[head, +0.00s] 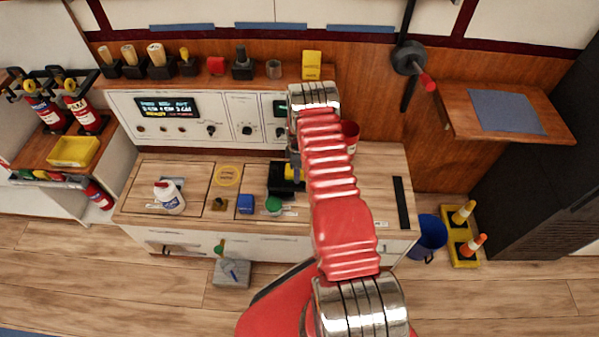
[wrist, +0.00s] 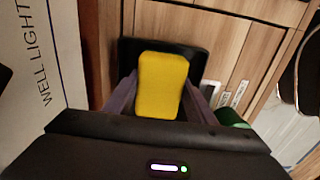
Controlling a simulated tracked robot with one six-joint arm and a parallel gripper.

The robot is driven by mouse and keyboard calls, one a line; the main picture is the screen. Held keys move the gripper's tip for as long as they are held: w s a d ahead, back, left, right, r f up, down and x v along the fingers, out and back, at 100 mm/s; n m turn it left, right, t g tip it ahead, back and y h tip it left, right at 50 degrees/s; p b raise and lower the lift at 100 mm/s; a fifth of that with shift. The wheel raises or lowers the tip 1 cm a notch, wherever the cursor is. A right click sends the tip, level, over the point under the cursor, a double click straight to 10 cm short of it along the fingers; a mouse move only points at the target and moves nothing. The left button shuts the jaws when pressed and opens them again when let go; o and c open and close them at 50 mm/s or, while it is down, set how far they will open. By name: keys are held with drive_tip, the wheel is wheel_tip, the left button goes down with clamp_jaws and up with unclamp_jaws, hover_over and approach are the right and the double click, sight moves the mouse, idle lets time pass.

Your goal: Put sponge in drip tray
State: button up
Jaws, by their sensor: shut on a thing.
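The yellow sponge (wrist: 162,85) is between the two fingers of my gripper (wrist: 160,98) in the wrist view. The gripper is shut on it. In the head view the sponge (head: 291,171) shows beside my red arm, which hides part of it. A black tray (head: 276,182), which looks like the drip tray, lies on the wooden counter. In the wrist view the dark tray (wrist: 128,58) shows behind and below the sponge, which covers its middle. The gap between sponge and tray cannot be told exactly.
A green-topped item (head: 274,206) and a blue block (head: 245,204) stand close to the tray's near side. A red cup (head: 350,136) is partly behind my arm. The counter's right part is mostly clear.

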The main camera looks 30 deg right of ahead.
drive_tip(key=shift+f, duration=0.75)
drive_tip(key=o, duration=1)
drive_tip(key=shift+f, duration=0.1)
drive_tip(key=shift+r, duration=6.15)
